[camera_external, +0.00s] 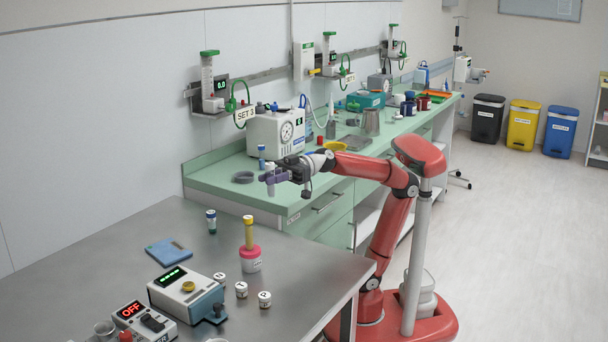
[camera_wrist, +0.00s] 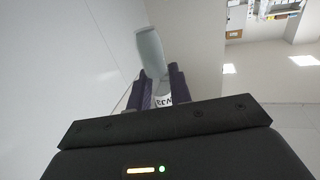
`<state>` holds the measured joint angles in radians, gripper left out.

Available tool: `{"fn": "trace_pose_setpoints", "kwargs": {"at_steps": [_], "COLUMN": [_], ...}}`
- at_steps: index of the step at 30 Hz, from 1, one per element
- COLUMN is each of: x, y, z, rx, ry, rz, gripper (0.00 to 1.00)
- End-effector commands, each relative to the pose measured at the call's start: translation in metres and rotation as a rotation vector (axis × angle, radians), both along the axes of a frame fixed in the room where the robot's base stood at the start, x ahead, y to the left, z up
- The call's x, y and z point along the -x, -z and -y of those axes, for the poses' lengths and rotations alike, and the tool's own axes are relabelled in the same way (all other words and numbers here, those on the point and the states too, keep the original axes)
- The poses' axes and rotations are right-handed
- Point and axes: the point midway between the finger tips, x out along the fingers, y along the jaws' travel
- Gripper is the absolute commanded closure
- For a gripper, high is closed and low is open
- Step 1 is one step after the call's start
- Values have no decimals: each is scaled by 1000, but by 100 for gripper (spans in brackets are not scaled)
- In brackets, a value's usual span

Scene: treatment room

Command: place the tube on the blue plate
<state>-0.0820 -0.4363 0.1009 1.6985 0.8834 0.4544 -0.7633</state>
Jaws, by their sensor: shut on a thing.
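The blue plate (camera_external: 165,253) lies flat on the steel table, to the left of and below my gripper in the external view. It is apart from the tube.
A grey ring (camera_external: 243,177) lies on the green counter.

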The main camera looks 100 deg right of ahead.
Motion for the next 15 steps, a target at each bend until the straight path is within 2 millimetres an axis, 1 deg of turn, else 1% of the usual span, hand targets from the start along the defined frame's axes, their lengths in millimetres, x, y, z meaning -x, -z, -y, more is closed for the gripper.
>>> {"fn": "trace_pose_setpoints", "kwargs": {"at_steps": [1, 2, 3, 5, 6, 9, 10, 12, 15], "x": [-22, -33, -46, -64, -73, -91, -94, -101, -105], "y": [5, 9, 14, 22, 26, 35, 37, 42, 45], "z": [20, 32, 48, 72, 87, 119, 127, 142, 154], "rx": [1, 0, 1, 4, 6, 11, 14, 18, 21], "ry": [77, 121, 179, 259, 308, 410, 433, 477, 512], "rz": [-8, -9, -8, -7, -4, 2, 5, 9, 13], "gripper": [100, 100, 100, 100, 100, 100, 100, 100, 100]}}
